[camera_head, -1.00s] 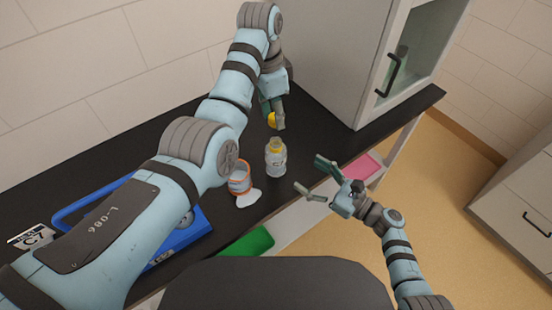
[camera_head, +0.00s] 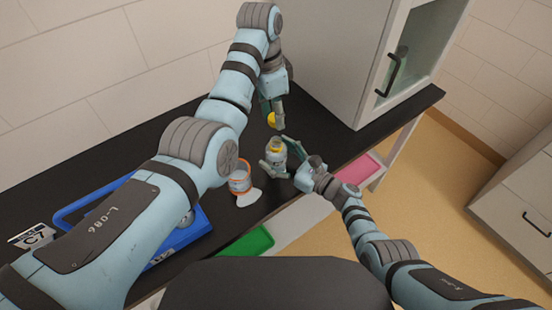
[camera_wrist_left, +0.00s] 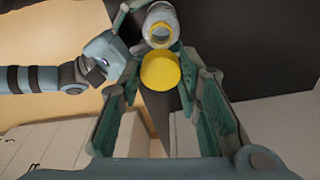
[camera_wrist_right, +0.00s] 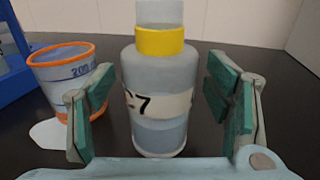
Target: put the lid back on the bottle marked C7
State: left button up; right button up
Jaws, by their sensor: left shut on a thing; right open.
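The bottle (camera_head: 276,155) stands upright and uncapped on the dark counter; in the right wrist view the bottle (camera_wrist_right: 157,95) has a yellow neck ring and a label reading "7" with a partly visible mark before it. My left gripper (camera_head: 273,116) is shut on a yellow lid (camera_head: 271,118) above and slightly behind the bottle. In the left wrist view the lid (camera_wrist_left: 161,72) is between the fingers, with the open bottle mouth (camera_wrist_left: 160,34) beyond it. My right gripper (camera_wrist_right: 165,110) is open, its fingers on either side of the bottle, with visible gaps.
An orange-rimmed beaker (camera_head: 240,181) stands left of the bottle beside a pale spill (camera_head: 249,197). A blue tray (camera_head: 195,222) and a C7 card (camera_head: 36,238) lie further left. A grey cabinet (camera_head: 335,60) stands behind right. Green (camera_head: 250,242) and pink (camera_head: 362,169) bins sit below the counter front.

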jog(key=shift+w+a, duration=0.15)
jog(key=shift+a, duration=0.1)
grip_shut()
pick_arm(q)
send_over(276, 141)
jog(key=shift+a+f, duration=0.15)
jog(key=shift+f, duration=2.35)
jog(key=shift+f, duration=0.1)
jog(key=shift+f, duration=0.75)
jog(key=shift+f, duration=0.6)
